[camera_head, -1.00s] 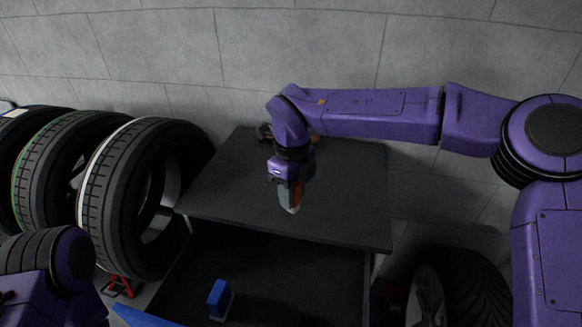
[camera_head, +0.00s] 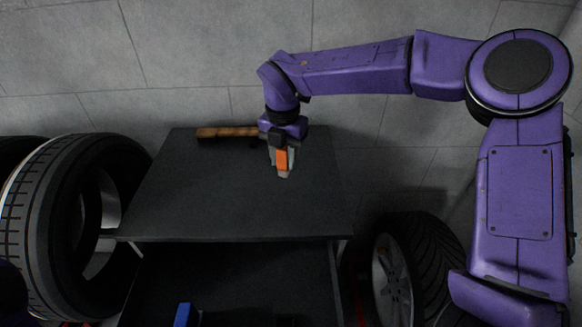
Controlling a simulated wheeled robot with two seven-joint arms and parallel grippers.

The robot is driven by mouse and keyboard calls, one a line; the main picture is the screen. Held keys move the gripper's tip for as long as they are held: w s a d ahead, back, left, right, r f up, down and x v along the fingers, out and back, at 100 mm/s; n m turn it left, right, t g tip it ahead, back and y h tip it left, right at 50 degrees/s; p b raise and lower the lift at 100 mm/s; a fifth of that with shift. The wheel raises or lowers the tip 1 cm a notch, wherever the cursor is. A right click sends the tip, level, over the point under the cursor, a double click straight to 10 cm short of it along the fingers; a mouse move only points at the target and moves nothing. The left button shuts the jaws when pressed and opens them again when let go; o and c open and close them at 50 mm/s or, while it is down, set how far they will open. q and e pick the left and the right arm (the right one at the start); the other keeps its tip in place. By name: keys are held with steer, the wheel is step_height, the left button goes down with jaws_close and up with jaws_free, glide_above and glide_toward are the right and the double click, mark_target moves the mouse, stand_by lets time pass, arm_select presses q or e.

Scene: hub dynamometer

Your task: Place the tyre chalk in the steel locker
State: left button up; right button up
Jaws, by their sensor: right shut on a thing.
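My right gripper (camera_head: 282,170) points down over the dark table top (camera_head: 200,205), toward its back right part. It is shut on a small orange piece (camera_head: 282,158), which looks like the tyre chalk, though the fingers hide much of it. I cannot tell whether its lower end touches the top or hangs just above it. No steel locker is clearly recognisable in this view. My left gripper is out of view.
A hammer with a wooden handle (camera_head: 227,132) lies at the table's back edge. A blue item (camera_head: 184,315) sits on the lower shelf (camera_head: 240,280). Tyres stand at the left (camera_head: 60,225) and right (camera_head: 425,265). The table's front left is clear.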

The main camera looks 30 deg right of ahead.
steer(key=d+f, duration=0.1)
steer(key=f, duration=0.1)
steer(key=d+f, duration=0.1)
steer(key=f, duration=0.1)
steer(key=f+p, duration=0.1)
steer(key=f, duration=0.1)
steer(key=shift+d, duration=0.4)
steer(key=shift+f, duration=0.35)
steer(key=shift+f, duration=0.2)
steer(key=o, duration=1)
steer(key=shift+o, duration=0.2)
steer(key=shift+r, duration=0.1)
